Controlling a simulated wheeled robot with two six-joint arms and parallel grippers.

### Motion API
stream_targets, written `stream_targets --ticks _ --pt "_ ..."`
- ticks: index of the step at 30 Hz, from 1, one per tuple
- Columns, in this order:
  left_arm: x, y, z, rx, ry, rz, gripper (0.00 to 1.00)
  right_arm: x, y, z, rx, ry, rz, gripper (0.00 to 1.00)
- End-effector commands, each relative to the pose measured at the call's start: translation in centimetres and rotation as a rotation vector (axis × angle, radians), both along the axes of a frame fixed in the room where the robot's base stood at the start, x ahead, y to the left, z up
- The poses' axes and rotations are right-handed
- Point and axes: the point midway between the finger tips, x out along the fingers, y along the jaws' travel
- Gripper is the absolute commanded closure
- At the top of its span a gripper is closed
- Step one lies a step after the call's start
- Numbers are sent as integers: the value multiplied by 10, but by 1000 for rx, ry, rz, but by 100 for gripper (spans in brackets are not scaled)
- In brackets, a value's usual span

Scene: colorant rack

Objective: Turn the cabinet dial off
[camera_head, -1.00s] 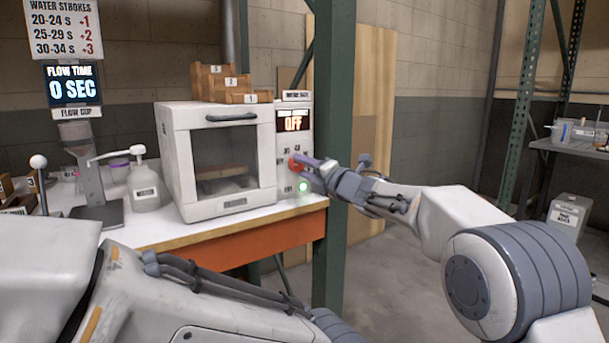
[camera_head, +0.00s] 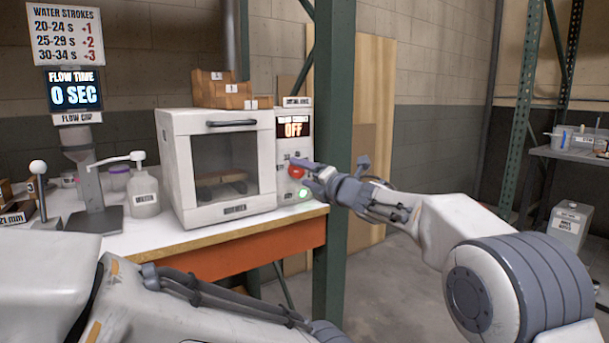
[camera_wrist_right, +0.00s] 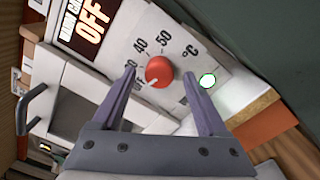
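The white cabinet (camera_head: 183,150) stands on the bench with its door closed. Its red dial (camera_head: 297,172) is on the right-hand control panel, below a display reading OFF (camera_head: 293,127). In the right wrist view the red dial (camera_wrist_right: 159,71) has a white pointer aimed at the lower left, near the OFF end of its 30, 40, 50 °C marks. My right gripper (camera_wrist_right: 162,78) is open, with one finger on each side of the dial and visible gaps between. In the head view my right gripper (camera_head: 312,175) is at the panel. My left gripper is out of view.
A lit green button (camera_head: 304,193) is right of and below the dial. A green post (camera_head: 334,150) stands close beside my right gripper. A white pump bottle (camera_head: 143,187) and flow cup stand (camera_head: 97,200) are left of the cabinet.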

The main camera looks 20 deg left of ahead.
Motion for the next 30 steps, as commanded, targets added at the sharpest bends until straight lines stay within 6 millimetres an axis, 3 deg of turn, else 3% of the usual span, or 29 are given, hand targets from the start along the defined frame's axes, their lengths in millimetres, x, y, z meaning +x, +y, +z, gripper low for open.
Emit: stream_targets --ticks 11,24,30 --pt "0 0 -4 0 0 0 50 -5 -7 0 2 -1 0 24" --pt "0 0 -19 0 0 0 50 -49 -66 -2 2 1 -2 24" --pt "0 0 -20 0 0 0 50 -61 -82 -2 1 1 -1 24"
